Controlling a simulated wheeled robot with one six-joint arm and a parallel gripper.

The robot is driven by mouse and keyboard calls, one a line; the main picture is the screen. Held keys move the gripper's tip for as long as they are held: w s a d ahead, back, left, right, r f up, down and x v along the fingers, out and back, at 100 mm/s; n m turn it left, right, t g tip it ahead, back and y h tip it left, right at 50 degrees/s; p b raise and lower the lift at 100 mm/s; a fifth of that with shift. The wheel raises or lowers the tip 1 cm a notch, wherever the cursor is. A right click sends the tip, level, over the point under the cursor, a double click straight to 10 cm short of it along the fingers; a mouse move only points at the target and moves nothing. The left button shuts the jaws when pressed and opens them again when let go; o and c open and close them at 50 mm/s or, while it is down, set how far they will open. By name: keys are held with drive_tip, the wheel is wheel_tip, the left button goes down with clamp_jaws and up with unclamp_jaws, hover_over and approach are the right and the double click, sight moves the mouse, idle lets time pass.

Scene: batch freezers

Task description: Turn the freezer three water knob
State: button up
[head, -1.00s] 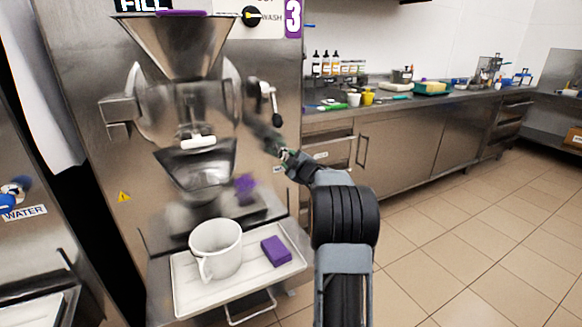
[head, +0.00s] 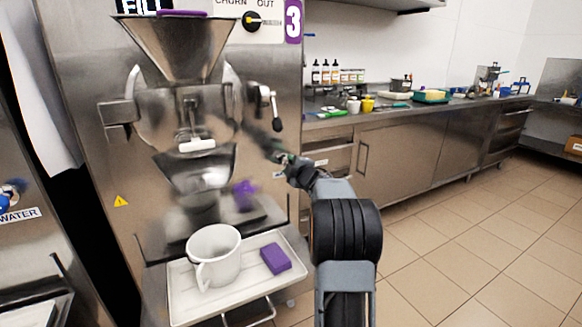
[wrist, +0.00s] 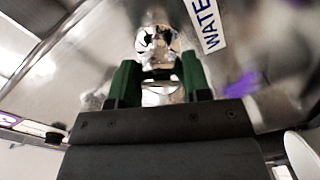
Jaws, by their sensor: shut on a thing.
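Freezer three (head: 85,100) is the steel machine at the left of the head view, with a purple "3" sign (head: 292,20). My gripper (head: 265,140) reaches its front right of the spout and hides the water knob there. A white "WATER" label (wrist: 208,22) sits just right of the knob. The knob's exact angle cannot be told.
A tray (head: 180,290) below the spout holds a white pitcher (head: 214,250) and a purple sponge (head: 275,259). A lever with a black ball (head: 277,123) hangs just above my gripper. A counter (head: 400,150) runs along the right. The tiled floor is clear.

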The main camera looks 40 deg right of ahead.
drive_tip(key=o, duration=0.9)
drive_tip(key=shift+s, duration=0.15)
drive_tip(key=s, duration=0.4)
drive_tip(key=s+a+p, duration=0.1)
drive_tip(key=s, duration=0.8)
drive_tip(key=shift+s+a+r+p, duration=0.25)
drive_tip(key=shift+p, duration=0.05)
drive_tip(key=s+a+r+m+g+h+p, duration=0.1)
drive_tip(key=a+r+m+g+h+p, duration=0.25)
drive_tip(key=a+r+m+p, duration=0.6)
drive_tip(key=s+a+r+m+g+y+p, duration=0.1)
drive_tip(key=s+a+r+g+y+p, duration=0.1)
drive_tip(key=s+a+p, duration=0.4)
drive_tip(key=s+a+r+m+g+y+p, duration=0.1)
drive_tip(key=s+a+r+g+y+p, duration=0.1)
drive_tip(key=s+a+g+p, duration=0.3)
drive_tip(key=s+a+r+m+g+y+p, duration=0.1)
drive_tip(key=s+a+r+g+y+p, duration=0.1)
drive_tip(key=s+a+p, duration=0.5)
drive_tip(key=shift+s+a+r+g, duration=0.1)
drive_tip(key=shift+a+r+g, duration=0.25)
drive_tip(key=shift+a, duration=0.25)
drive_tip(key=shift+a+r+g, duration=0.3)
drive_tip(key=shift+a, duration=0.25)
